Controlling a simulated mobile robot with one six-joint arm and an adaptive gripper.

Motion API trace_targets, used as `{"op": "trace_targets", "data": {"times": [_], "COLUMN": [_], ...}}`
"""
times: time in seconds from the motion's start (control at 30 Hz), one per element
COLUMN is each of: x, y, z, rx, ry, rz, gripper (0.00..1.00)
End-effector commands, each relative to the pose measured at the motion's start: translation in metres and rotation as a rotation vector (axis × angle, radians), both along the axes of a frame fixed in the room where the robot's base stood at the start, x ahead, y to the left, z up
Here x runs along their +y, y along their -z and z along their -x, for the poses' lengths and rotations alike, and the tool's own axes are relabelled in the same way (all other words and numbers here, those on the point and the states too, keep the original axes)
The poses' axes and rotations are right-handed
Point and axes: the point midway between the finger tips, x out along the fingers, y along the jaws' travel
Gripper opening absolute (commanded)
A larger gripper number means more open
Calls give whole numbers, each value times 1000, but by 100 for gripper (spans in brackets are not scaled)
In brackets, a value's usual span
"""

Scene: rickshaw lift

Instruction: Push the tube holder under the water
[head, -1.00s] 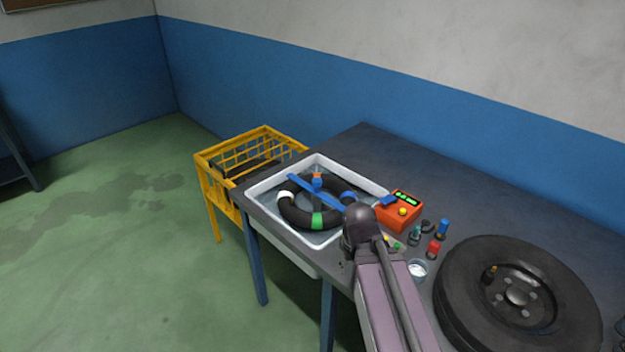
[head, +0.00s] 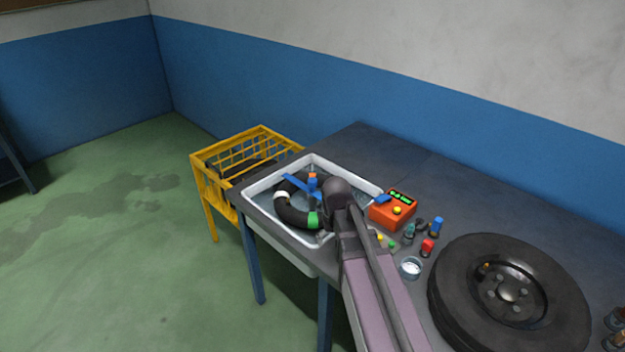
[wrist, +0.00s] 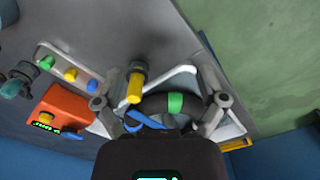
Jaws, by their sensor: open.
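The tube holder (head: 297,185), a blue bar with an orange-topped blue upright, lies across the black inner tube (head: 293,213) in the white water basin (head: 262,213). My arm hides its right part in the head view. The tube has white and green bands showing. In the wrist view, my gripper (wrist: 163,101) is open, its two fingers spread over the basin side. Part of the blue holder (wrist: 145,122) and the green-banded tube (wrist: 190,105) show between and behind the fingers. I cannot tell whether the gripper touches the holder.
An orange box (head: 392,212) with a green display stands right of the basin. Small coloured bottles and a cup (head: 410,268) are nearby. A wheel (head: 508,292) fills the bench's right. A yellow crate (head: 213,190) stands left. A yellow-tipped cylinder (wrist: 135,88) shows near the left finger.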

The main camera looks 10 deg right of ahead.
Motion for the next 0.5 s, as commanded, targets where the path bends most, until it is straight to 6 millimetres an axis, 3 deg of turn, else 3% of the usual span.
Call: {"op": "trace_targets", "data": {"times": [0.03, 0.5], "x": [-1, -1], "y": [-8, -46], "z": [-30, -220], "rx": [0, 0], "ry": [3, 69], "rz": [0, -1], "gripper": [91, 91]}}
